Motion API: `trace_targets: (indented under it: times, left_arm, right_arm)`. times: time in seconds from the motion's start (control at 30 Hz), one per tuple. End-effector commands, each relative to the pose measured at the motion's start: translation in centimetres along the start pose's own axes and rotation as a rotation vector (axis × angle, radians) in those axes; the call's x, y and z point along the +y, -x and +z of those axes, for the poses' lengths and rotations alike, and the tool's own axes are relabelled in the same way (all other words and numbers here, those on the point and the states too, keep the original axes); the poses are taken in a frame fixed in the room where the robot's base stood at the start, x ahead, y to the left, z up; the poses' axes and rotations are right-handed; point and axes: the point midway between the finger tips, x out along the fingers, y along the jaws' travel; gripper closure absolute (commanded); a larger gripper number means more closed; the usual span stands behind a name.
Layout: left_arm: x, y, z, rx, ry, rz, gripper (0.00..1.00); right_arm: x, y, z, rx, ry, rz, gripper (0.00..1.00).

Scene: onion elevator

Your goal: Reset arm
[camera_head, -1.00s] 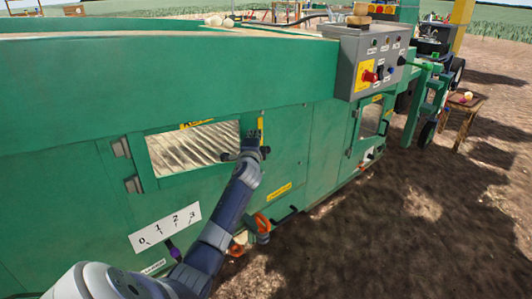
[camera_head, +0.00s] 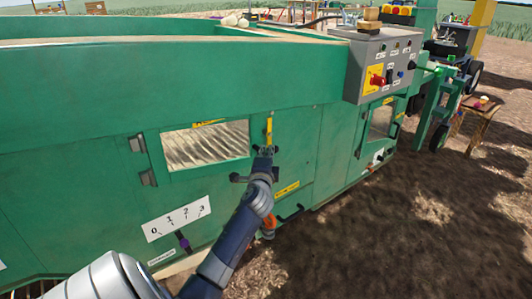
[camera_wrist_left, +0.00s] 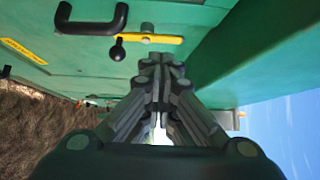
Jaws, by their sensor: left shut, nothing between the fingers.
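My left gripper (camera_head: 266,153) is shut and empty in the head view, in front of the green machine's side panel, just right of the window hatch (camera_head: 205,146). Its fingers also show close together in the left wrist view (camera_wrist_left: 160,75). Beyond the fingertips, a yellow latch (camera_wrist_left: 150,39) with a black knob sits on the green panel, and the fingers appear apart from it. In the head view the yellow latch (camera_head: 269,131) stands upright just above the gripper. My right gripper is out of view.
A black handle (camera_wrist_left: 92,20) sticks out of the panel beside the latch. A grey control box (camera_head: 380,65) with a red switch juts out at the upper right. A lever with a 0-to-3 scale (camera_head: 177,218) is at lower left. Bare ground (camera_head: 400,220) lies right of the machine.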

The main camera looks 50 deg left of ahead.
Motion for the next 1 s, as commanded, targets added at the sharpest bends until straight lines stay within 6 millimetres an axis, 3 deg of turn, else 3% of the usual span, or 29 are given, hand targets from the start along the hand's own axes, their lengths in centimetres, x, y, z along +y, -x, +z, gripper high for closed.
trace_targets:
  times: [0.13, 0.43, 0.57, 0.67, 0.77, 0.9, 1.0]
  left_arm:
    - [0.0, 1.3, 0.0, 0.001, 0.001, 0.001, 1.00]
    - [0.1, 1.7, 0.0, 0.001, 0.002, 0.002, 1.00]
    - [1.8, 3.3, -0.7, 0.007, 0.055, 0.054, 1.00]
    - [5.3, 6.8, -2.0, 0.012, 0.165, 0.170, 1.00]
    - [9.7, 12.2, -3.8, 0.005, 0.309, 0.344, 1.00]
    - [15.3, 21.3, -5.8, -0.036, 0.489, 0.618, 1.00]
    - [18.0, 27.8, -6.7, -0.081, 0.582, 0.800, 1.00]
  right_arm:
    - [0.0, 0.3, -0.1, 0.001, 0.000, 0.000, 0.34]
    - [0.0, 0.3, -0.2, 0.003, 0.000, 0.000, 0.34]
    - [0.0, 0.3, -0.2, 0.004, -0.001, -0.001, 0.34]
    - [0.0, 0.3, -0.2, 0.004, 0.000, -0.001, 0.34]
    - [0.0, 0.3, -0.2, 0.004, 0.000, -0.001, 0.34]
    - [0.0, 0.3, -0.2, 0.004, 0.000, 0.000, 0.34]
    - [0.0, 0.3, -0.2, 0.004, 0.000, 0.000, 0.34]
